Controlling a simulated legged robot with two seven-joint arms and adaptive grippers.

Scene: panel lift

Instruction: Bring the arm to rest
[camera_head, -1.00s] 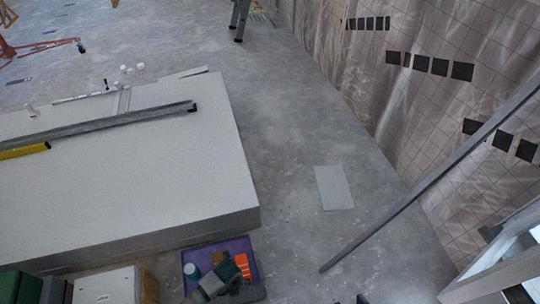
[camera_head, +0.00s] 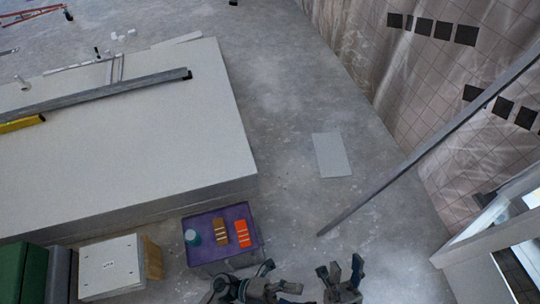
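My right gripper (camera_head: 340,268) is at the bottom edge, right of centre. Its two dark fingers point up and stand apart, with only floor showing between them. My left gripper (camera_head: 279,277) is at the bottom edge, left of the right one, just below the purple tray. Its fingers point to the right and are spread apart, with nothing seen between them. Both grippers are apart from each other. Most of both arms is out of view below the edge.
A purple tray (camera_head: 210,255) holds a cup (camera_head: 192,237), a brown block (camera_head: 221,231) and an orange block (camera_head: 242,233). A large pale panel stack (camera_head: 150,140) fills the left. A grey bar (camera_head: 400,172) slants at right. Floor around a grey sheet (camera_head: 332,155) is clear.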

